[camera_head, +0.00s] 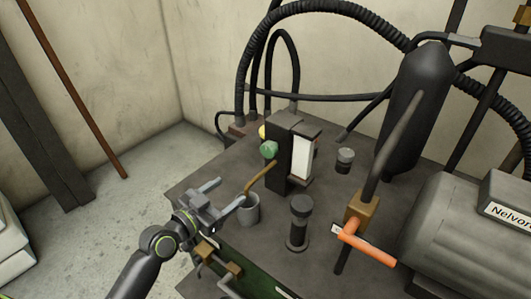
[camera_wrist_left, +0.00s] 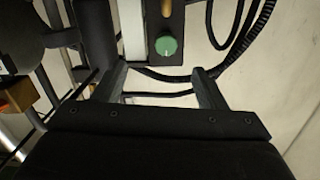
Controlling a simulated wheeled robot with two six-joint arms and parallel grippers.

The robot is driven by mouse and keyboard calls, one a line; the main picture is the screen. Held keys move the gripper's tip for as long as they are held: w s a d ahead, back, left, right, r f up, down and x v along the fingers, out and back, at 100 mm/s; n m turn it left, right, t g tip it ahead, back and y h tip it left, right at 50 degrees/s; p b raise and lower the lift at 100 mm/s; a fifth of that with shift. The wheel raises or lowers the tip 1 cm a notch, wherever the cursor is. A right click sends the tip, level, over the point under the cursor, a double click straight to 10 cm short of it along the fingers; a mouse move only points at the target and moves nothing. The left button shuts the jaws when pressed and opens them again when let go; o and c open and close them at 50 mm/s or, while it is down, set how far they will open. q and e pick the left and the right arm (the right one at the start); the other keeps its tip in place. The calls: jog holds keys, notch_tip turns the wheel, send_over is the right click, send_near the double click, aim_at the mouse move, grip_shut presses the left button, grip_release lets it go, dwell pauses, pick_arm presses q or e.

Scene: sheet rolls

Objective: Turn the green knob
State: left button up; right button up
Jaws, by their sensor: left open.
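The green knob (camera_head: 269,149) is on the left side of a dark upright block (camera_head: 285,165) that stands on the grey machine top. In the left wrist view the green knob (camera_wrist_left: 166,46) is round with a small pale mark, just beyond my fingertips. My left gripper (camera_head: 226,195) is open and empty in the head view, below and left of the knob and apart from it. In the left wrist view its two fingers (camera_wrist_left: 162,72) are spread with the knob between and past them. My right gripper is not in view.
A grey cup (camera_head: 248,210) with a brown bent rod stands close to my left gripper. An orange-handled valve (camera_head: 368,248), a dark post (camera_head: 298,225), a black cylinder (camera_head: 413,105) and a grey motor (camera_head: 455,240) stand to the right. Black hoses arch behind.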

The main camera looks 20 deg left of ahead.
pick_arm(q)
jog(key=w+r+t, duration=0.1)
jog(key=r, duration=0.1)
jog(key=p, duration=0.2)
send_near(266, 152)
jog(key=x, duration=1)
jog(key=c, duration=1)
